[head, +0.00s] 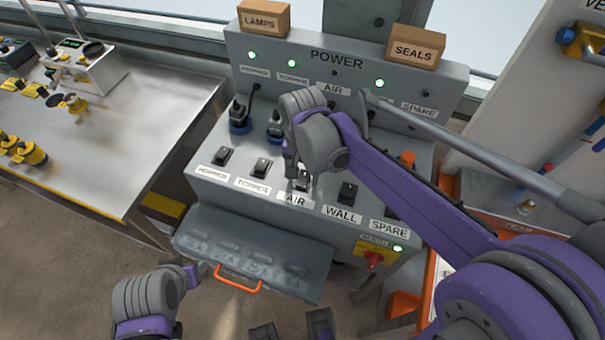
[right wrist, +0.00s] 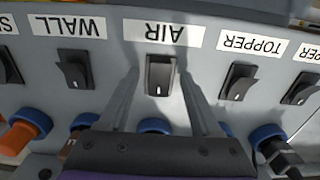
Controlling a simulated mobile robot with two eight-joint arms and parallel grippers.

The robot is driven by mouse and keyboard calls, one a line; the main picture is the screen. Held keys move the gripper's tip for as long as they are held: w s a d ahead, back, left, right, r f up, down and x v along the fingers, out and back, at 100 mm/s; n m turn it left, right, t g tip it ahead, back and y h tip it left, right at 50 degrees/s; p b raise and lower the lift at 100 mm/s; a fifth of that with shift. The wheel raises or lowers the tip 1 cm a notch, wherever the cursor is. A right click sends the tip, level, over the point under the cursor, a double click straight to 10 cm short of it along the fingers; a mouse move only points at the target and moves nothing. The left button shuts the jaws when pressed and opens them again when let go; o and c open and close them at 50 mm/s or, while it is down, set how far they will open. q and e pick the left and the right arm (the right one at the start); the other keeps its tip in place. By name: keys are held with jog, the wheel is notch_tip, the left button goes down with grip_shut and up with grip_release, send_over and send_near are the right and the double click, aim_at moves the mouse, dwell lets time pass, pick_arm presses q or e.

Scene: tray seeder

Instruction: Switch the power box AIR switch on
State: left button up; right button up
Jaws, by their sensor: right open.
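The AIR switch (head: 303,182) is a black rocker on the sloped front of the grey power box (head: 455,82), behind its AIR label (head: 295,198). In the right wrist view the AIR switch (right wrist: 160,75) sits between the two fingers of my right gripper (right wrist: 160,88), which is open. In the head view my right gripper (head: 291,168) is at the switch, partly covering it; contact cannot be told. The AIR lamp (head: 335,75) is dark. My left gripper is at the lower left, near the orange handle; its fingers are unclear.
Neighbouring rockers are TOPPER (head: 261,167) and WALL (head: 347,192). Plugs (head: 239,120) stand behind the switches. A red knob (head: 374,259) is at the lower right. A grey flap with an orange handle (head: 238,283) is in front. LAMPS (head: 264,20) and SEALS (head: 415,47) boxes stand on top.

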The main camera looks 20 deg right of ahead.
grip_shut()
jog(key=shift+w+d+g+y+b, duration=0.2)
jog(key=shift+g+y, duration=0.15)
jog(key=shift+g, duration=0.15)
jog(key=shift+w+d+g+y+b, duration=0.1)
jog(key=shift+w+g+y, duration=0.1)
jog(key=shift+g+y, duration=0.25)
jog(key=shift+w+d+g+y+b, duration=0.15)
jog(key=shift+g+y+b, duration=0.4)
jog(key=shift+g, duration=0.6)
grip_release()
jog(key=shift+r, duration=0.1)
